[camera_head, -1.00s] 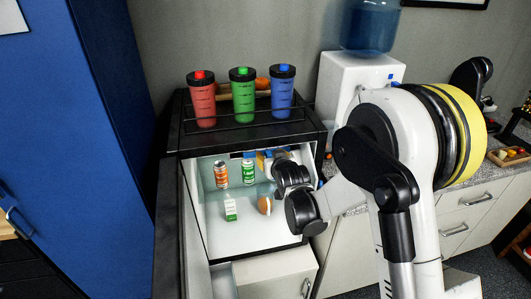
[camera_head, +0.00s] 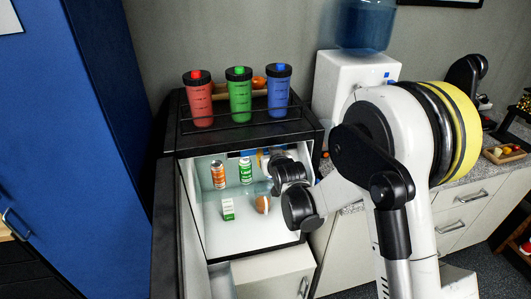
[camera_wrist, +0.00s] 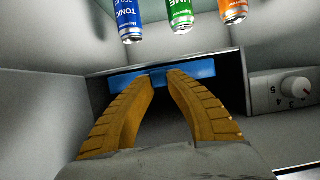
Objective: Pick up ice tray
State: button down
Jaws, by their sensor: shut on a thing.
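The ice tray (camera_wrist: 203,69) is a flat blue piece in a dark slot in the wrist view. My gripper (camera_wrist: 161,76) has its two orange-brown ridged fingers closed on the tray's near edge, the tips close together. Most of the tray is hidden in the dark slot. In the head view my gripper (camera_head: 264,158) reaches into the top of the open mini fridge (camera_head: 252,238). A thin blue strip of the tray shows there, left of the fingers.
A tonic can (camera_wrist: 127,18), a green can (camera_head: 246,171) and an orange can (camera_head: 218,175) stand close by. A carton (camera_head: 228,209) and a round orange item (camera_head: 262,204) are lower inside. A dial (camera_wrist: 293,87) is beside the slot. Bottles (camera_head: 239,97) stand on top.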

jog(key=s+a+r+p, duration=0.2)
jog(key=s+r, duration=0.1)
jog(key=s, duration=1.5)
